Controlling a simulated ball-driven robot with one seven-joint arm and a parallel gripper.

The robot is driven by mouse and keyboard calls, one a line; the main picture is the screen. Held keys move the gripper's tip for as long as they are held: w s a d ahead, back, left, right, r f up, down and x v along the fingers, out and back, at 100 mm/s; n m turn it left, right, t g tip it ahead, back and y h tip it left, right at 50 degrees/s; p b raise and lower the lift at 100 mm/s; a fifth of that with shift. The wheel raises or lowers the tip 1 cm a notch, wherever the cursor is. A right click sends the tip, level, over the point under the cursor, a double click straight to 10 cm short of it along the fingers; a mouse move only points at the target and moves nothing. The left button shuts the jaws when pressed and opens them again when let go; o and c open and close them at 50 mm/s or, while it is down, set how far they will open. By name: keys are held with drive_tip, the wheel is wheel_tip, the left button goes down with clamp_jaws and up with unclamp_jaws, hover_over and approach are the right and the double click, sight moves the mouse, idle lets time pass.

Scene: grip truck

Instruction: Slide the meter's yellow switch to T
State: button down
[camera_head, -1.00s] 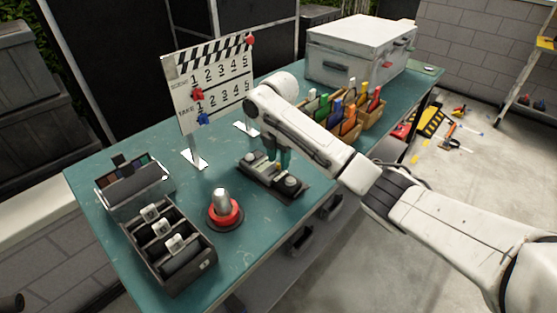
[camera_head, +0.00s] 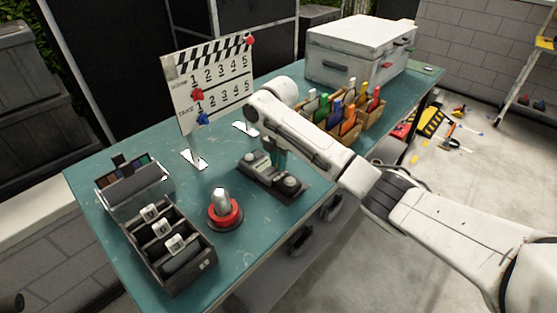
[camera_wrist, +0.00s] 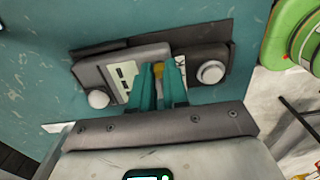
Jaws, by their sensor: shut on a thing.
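The grey meter (camera_head: 263,175) lies on the teal table under my gripper. In the wrist view, the meter (camera_wrist: 97,76) has a round pale knob near each end and small white label marks on its face. The yellow switch (camera_wrist: 158,69) shows between the tips of my gripper's teal fingers (camera_wrist: 158,74), which are shut on it. In the head view my gripper (camera_head: 278,160) points down onto the meter, and the switch is hidden. The letters beside the switch are too small or covered to read.
A clapperboard (camera_head: 215,83) stands behind. Boxes of coloured clips (camera_head: 367,116) and a white case (camera_head: 361,50) are to the back right. Some bare table surrounds the meter.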

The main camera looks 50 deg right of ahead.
sight(274, 172)
idle(0.3)
drive_tip(key=shift+a+r+p, duration=0.2)
drive_tip(key=shift+a+p, duration=0.35)
drive_tip(key=shift+p, duration=0.05)
drive_tip(key=shift+a+f, duration=0.15)
drive_tip(key=shift+a, duration=0.25)
drive_tip(key=c, duration=1.1)
unclamp_jaws()
wheel_tip(274, 172, up, 11)
drive_tip(key=shift+f+p, duration=0.1)
drive_tip(key=shift+p, duration=1)
